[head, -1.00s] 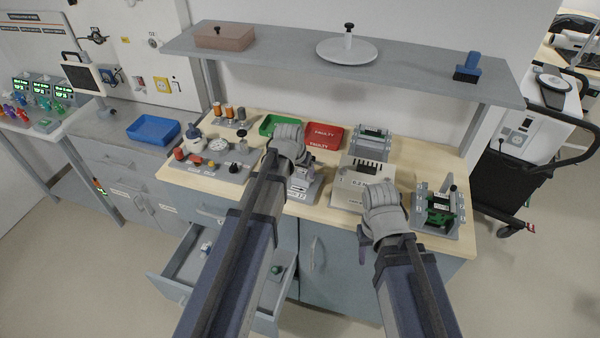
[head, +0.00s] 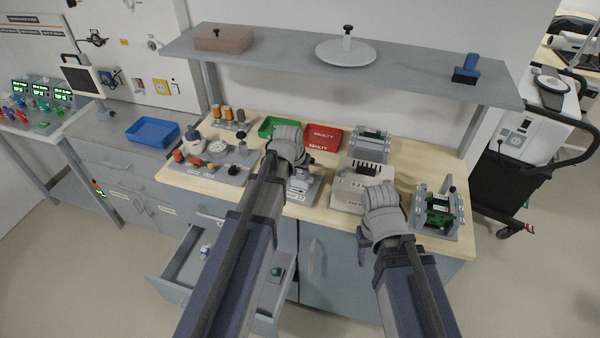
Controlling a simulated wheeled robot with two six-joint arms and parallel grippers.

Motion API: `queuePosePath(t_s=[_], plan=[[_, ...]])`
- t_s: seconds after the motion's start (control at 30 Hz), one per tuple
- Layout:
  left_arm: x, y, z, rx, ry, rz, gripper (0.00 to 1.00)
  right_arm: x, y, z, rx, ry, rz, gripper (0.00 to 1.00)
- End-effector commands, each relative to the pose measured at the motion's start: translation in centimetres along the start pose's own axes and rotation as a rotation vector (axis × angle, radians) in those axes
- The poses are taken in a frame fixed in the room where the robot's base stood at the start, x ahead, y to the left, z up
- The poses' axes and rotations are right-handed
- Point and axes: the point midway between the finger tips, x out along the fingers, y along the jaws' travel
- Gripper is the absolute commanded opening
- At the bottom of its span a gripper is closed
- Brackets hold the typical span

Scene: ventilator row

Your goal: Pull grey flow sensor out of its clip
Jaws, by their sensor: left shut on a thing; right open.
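My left gripper (head: 287,150) is over the middle of the bench, at a small grey holder (head: 303,188) with a label on its front. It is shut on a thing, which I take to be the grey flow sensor. Its own wrist hides the fingertips, the sensor and most of the clip, so I cannot tell whether the sensor is still seated. My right gripper (head: 383,210) is open and empty, near the bench's front edge, in front of a beige box (head: 347,190).
A green tray (head: 268,127) and a red faulty tray (head: 323,138) stand behind. A grey fixture with a green board (head: 439,212) is at right, a knobbed panel (head: 213,165) at left. A shelf (head: 270,57) overhangs the bench. An open drawer (head: 180,270) juts out below.

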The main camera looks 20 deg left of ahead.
Motion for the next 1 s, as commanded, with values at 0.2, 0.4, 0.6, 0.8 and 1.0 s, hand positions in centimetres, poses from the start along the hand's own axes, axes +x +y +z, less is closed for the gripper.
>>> queuePosePath(t_s=[0.2,0.4,0.6,0.8,1.0], plan=[[0.0,0.0,0.0,0.000,0.000,0.000,0.08,0.0,0.0,0.0,0.000,0.000,0.000,0.50],[0.0,0.0,0.0,0.000,0.000,0.000,0.00,0.0,0.0,0.0,0.000,0.000,0.000,0.50],[-0.1,0.0,0.0,0.000,0.000,0.000,0.00,-0.1,0.0,0.0,0.000,0.000,0.000,0.50],[-0.2,0.0,-0.1,0.000,0.000,0.000,0.00,-0.2,0.0,0.0,0.000,0.000,0.000,0.50],[-1.0,0.0,-0.4,0.000,0.000,0.000,0.00,-1.1,0.1,0.1,0.000,0.000,0.000,0.50]])
